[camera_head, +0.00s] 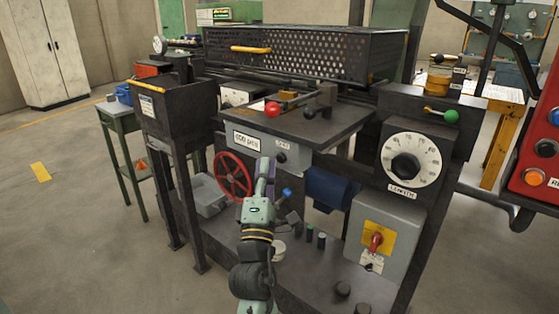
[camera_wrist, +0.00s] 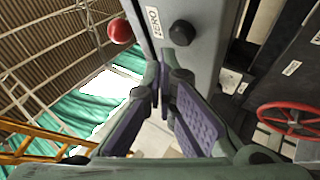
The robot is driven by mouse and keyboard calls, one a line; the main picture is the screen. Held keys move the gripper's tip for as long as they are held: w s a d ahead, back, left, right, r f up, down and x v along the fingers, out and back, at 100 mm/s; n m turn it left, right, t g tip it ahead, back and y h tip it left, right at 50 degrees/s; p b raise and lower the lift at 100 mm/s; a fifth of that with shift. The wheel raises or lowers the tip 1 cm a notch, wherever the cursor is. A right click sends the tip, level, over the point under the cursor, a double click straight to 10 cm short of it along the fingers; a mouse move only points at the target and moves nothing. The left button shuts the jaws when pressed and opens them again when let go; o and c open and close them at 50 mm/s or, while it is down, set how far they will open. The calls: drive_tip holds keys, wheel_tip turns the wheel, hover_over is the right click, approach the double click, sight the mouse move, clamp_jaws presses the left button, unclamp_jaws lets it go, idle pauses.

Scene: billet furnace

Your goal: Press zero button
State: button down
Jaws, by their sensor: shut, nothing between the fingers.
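The zero button is a small black round knob (camera_wrist: 181,33) on a grey panel, beside a white label reading ZERO (camera_wrist: 152,22) in the wrist view. In the head view the button (camera_head: 281,157) is on the front of the grey box under the machine's table, just below its small label (camera_head: 283,145). My gripper (camera_head: 265,165) is in front of that box, slightly left of and below the button. In the wrist view my gripper (camera_wrist: 171,68) is shut and empty, with its fingertips close to the knob. I cannot tell whether they touch it.
A red ball knob (camera_head: 272,109) sits above the panel. A red handwheel (camera_head: 233,175) is at the left of my gripper. A length dial (camera_head: 411,160) and a yellow plate with a red switch (camera_head: 376,239) stand at right. Open floor lies at left.

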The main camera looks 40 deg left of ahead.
drive_tip(key=s, duration=0.1)
drive_tip(key=s+b, duration=0.1)
drive_tip(key=s, duration=0.3)
drive_tip(key=shift+a, duration=0.25)
idle(0.8)
